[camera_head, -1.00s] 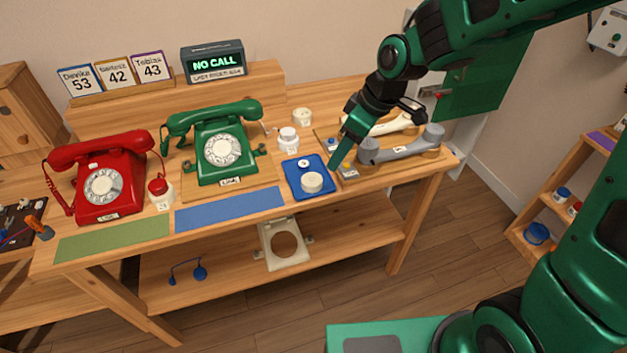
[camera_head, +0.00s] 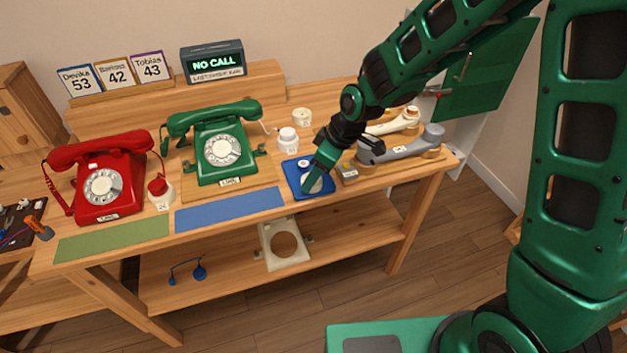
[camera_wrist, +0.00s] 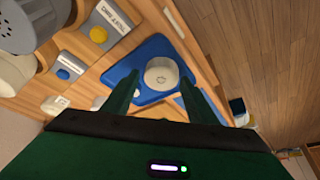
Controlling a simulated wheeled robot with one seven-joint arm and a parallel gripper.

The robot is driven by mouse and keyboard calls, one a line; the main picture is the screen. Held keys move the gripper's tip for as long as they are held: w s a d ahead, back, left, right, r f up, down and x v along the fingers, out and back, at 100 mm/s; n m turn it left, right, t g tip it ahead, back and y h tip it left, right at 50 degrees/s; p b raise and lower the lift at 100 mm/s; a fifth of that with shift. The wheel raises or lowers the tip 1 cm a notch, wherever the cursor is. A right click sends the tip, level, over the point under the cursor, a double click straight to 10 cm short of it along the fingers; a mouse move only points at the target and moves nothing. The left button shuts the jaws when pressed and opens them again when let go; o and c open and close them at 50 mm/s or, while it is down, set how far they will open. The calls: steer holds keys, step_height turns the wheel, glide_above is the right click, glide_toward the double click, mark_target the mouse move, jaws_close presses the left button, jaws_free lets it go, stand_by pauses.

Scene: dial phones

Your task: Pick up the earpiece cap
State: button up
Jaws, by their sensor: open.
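A round cream cap, which looks like the earpiece cap (camera_wrist: 161,73), lies in a small blue tray (camera_wrist: 150,48). In the head view the cap (camera_head: 318,183) is partly hidden behind my gripper, and the tray (camera_head: 291,169) stands near the table's front edge. My gripper (camera_head: 308,187) points down over the tray. In the wrist view my gripper (camera_wrist: 159,88) is open, with one finger on each side of the cap. Nothing is held. I cannot tell how far the fingertips are above the tray.
A grey handset (camera_head: 405,148) and a cream handset (camera_head: 395,125) lie right of the tray. A small block with a yellow button (camera_head: 347,168) stands close beside it. A white jar (camera_head: 288,138) stands behind, and a green phone (camera_head: 220,150) is to the left.

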steer(key=shift+w+a+f, duration=0.1)
steer(key=shift+a+f, duration=0.05)
steer(key=shift+f, duration=0.35)
steer(key=c, duration=0.7)
